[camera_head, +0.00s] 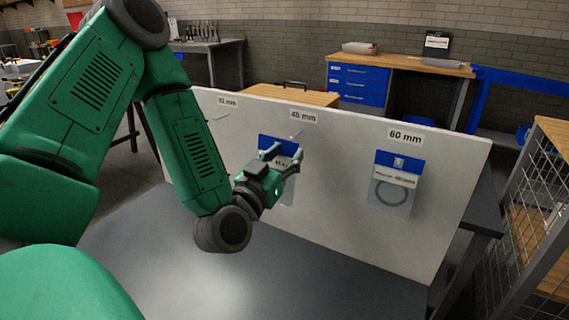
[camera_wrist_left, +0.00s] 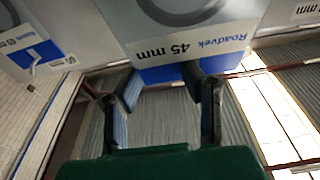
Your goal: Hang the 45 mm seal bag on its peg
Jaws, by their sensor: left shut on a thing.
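The 45 mm seal bag has a blue header (camera_head: 267,141) and a clear lower part. My left gripper (camera_head: 284,158) is shut on its header, in front of the white board under the 45 mm sign (camera_head: 303,116). A thin peg (camera_head: 297,134) shows just above the header. I cannot tell whether the peg passes through the bag's hole. In the left wrist view, the bag's label (camera_wrist_left: 190,48) reads Roadvek 45 mm upside down, and the fingers (camera_wrist_left: 161,80) meet at its blue strip. My right gripper is not in view.
A 60 mm bag (camera_head: 396,184) hangs on the white board (camera_head: 340,200) to the right. The peg under the left sign (camera_head: 221,117) looks empty. The grey table (camera_head: 230,275) before the board is clear. A wire mesh cage (camera_head: 525,215) stands at the right edge.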

